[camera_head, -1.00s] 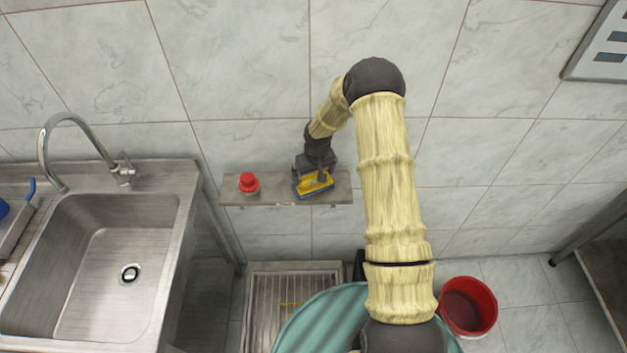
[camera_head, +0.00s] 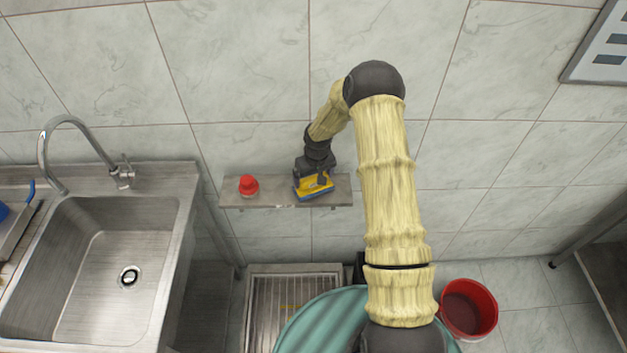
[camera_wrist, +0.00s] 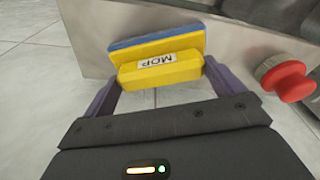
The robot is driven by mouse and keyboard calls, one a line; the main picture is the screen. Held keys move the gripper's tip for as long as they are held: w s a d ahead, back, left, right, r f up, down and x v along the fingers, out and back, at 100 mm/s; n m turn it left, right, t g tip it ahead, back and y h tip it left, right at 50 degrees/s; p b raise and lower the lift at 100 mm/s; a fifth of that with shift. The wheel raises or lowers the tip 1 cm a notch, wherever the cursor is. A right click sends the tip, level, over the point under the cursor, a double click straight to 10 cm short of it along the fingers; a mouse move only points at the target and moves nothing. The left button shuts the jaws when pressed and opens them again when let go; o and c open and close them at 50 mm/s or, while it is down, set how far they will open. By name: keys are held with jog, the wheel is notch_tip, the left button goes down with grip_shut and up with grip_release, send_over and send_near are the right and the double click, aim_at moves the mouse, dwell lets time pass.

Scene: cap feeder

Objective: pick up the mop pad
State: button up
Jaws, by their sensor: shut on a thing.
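The mop pad (camera_wrist: 160,68) is a yellow block labelled MOP with a blue layer along its far side. In the wrist view it sits between the two purple fingers of my gripper (camera_wrist: 160,85), which are shut on its ends. In the head view the mop pad (camera_head: 315,187) is at the right part of the small wall shelf (camera_head: 275,197), under my gripper (camera_head: 315,178). I cannot tell from these views whether the pad still touches the shelf.
A red-capped item (camera_head: 248,186) stands on the shelf's left part; it also shows in the wrist view (camera_wrist: 287,80). A sink (camera_head: 110,250) is at the left. A red bucket (camera_head: 485,293) and a floor grate (camera_head: 290,270) are below.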

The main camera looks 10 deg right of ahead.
aim_at(314, 178)
notch_tip(314, 178, up, 10)
jog(key=b, duration=0.2)
jog(key=shift+b, duration=0.4)
jog(key=shift+o, duration=1.4)
jog(key=shift+c, duration=0.2)
